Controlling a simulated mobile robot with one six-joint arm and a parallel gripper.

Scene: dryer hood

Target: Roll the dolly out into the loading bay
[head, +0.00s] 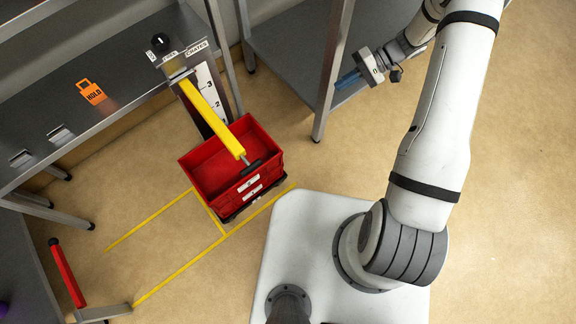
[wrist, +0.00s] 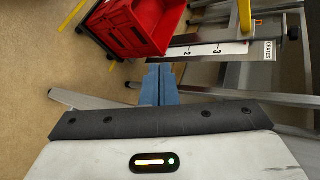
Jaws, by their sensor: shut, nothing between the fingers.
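A red crate (head: 215,165) sits on a low dark dolly (head: 232,214); the crate hides most of the dolly. The crate also shows at the top of the wrist view (wrist: 140,25). A yellow bar (head: 212,115) runs from a post marked CRATES over the crate, with a dark piece at its end. Yellow floor lines (head: 180,270) mark out an area at the crate's lower left; I cannot tell whether it is the loading bay. My gripper (head: 348,79), with blue fingers, is shut and empty, well to the upper right of the crate. Its fingers show in the wrist view (wrist: 159,86).
A grey bench (head: 90,130) on the left carries an orange HOLD tag (head: 91,92). A black knob (head: 160,42) tops the post. A red bar (head: 67,273) stands at lower left. A grey table (head: 290,45) is near my gripper. The floor inside the yellow lines is clear.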

